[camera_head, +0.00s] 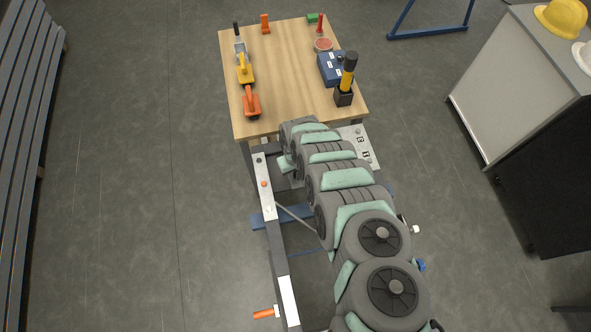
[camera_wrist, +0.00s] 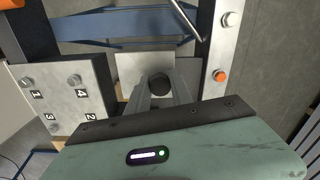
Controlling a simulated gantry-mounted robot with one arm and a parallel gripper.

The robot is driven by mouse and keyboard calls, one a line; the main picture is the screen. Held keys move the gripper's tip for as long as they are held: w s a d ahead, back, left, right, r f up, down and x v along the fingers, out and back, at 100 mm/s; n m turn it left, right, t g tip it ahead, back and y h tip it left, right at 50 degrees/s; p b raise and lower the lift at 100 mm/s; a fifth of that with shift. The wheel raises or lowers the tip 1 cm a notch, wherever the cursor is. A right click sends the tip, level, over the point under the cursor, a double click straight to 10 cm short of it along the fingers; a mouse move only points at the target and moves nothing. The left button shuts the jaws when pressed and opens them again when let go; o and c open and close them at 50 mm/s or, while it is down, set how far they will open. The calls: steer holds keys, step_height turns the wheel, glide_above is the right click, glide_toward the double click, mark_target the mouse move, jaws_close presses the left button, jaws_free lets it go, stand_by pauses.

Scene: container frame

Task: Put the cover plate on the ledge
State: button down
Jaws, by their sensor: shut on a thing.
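The cover plate (camera_wrist: 132,66) is a light grey plate with a round dark knob, in the middle of the wrist view. My gripper (camera_wrist: 161,92) is shut on it at the knob, between the two grey fingers. The fingers and gripper body hide the plate's near part. The plate is between a bolted metal strip (camera_wrist: 215,60) on the right and a numbered panel (camera_wrist: 65,90) on the left. I cannot tell which surface is the ledge, or whether the plate touches anything below. In the head view my arm hides the plate and fingertips.
A blue cross-beam (camera_wrist: 130,27) lies beyond the plate. In the head view, a wooden table (camera_head: 285,60) at the back holds tools, a blue box (camera_head: 331,68) and a yellow-black tool in a stand (camera_head: 345,82).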

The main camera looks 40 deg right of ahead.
step_height(320, 180, down, 5)
steer(key=b, duration=0.3)
steer(key=shift+b, duration=0.4)
steer(key=shift+w+d+b, duration=0.5)
steer(key=shift+w+b, duration=0.3)
steer(key=shift+b, duration=0.45)
steer(key=w+b, duration=0.1)
steer(key=b, duration=0.1)
steer(key=w+d+b, duration=0.1)
steer(key=b, duration=0.1)
steer(key=shift+w+d+f+b, duration=0.1)
steer(key=shift+w+b, duration=0.05)
steer(key=shift+b, duration=0.25)
steer(key=shift+f+b, duration=0.35)
steer(key=shift+f, duration=0.15)
steer(key=shift+f, duration=0.3)
steer(key=c, duration=1.1)
jaws_free()
steer(key=shift+o, duration=0.2)
step_height(320, 180, up, 11)
steer(key=p, duration=0.1)
